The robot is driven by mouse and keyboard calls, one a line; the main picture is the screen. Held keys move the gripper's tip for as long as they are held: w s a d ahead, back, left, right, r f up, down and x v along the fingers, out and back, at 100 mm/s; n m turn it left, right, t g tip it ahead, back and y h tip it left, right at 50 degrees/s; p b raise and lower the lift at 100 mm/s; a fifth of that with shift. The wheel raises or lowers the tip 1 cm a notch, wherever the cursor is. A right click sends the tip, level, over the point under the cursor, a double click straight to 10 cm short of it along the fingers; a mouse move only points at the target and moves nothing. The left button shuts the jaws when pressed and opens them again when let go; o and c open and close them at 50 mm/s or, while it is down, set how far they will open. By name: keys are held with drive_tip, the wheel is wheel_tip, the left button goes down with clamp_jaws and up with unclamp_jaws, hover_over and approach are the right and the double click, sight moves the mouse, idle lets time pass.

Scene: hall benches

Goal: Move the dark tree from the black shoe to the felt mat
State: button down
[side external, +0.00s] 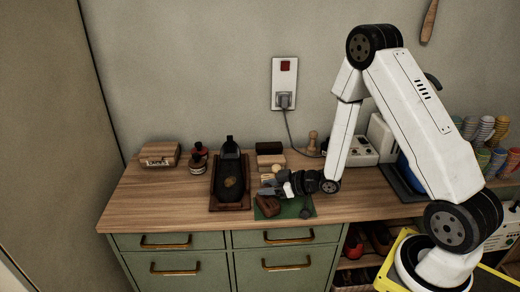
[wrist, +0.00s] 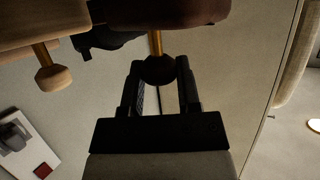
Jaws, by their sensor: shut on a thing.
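My gripper (wrist: 158,78) is shut on the dark round knob of the dark tree (wrist: 190,10), joined by a brass rod to its brown body. In the side external view my gripper (side external: 272,191) is low over the green felt mat (side external: 296,209). The dark tree (side external: 266,206) shows there as a reddish-brown shape at the mat's left part, just below my fingers. I cannot tell whether it touches the mat. The black shoe (side external: 230,162) stands on a brown tray to the left, apart from my gripper, with a tan-brown patch showing on it.
A pale wooden tree with a knob (wrist: 52,78) is close beside the dark tree. A small dark round thing (side external: 305,212) is at the mat's right. The left front bench is clear.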

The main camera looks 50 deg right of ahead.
drive_tip(key=shift+f, duration=0.1)
drive_tip(key=shift+c, duration=1.6)
unclamp_jaws()
drive_tip(key=v, duration=1.2)
